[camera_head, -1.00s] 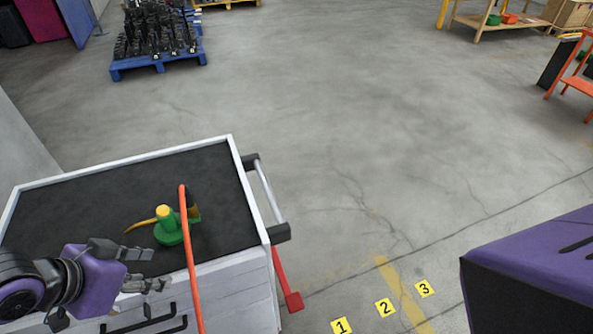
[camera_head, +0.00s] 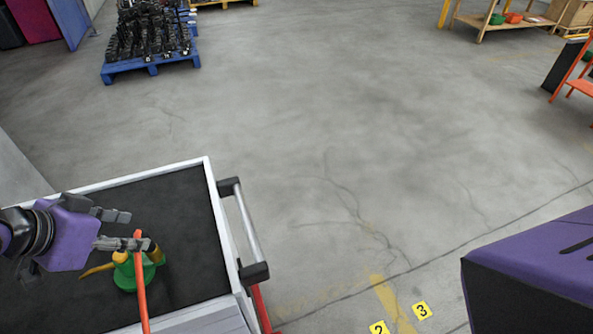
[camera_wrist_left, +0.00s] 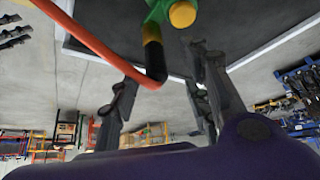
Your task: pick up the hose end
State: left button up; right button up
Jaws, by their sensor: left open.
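The orange hose (camera_head: 141,290) rises in front of a green fitting (camera_head: 127,275) with a yellow knob, on the dark top of a white-rimmed cart (camera_head: 180,205). In the wrist view the black hose end shows between the fingers of the gripper (camera_wrist_left: 160,90), and contact cannot be told. My right gripper is out of view.
A metal handle (camera_head: 240,225) runs along the cart's right side. A blue pallet (camera_head: 150,68) with dark parts stands at the back left. A wooden workbench (camera_head: 500,22) and an orange frame (camera_head: 580,75) are at the back right. The floor between is clear.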

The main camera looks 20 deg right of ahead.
aim_at(154, 252)
pick_arm(q)
jog(key=x, duration=0.4)
jog(key=shift+s+d+f, duration=0.15)
jog(key=shift+d+f, duration=0.15)
jog(key=shift+d, duration=0.05)
grip_shut()
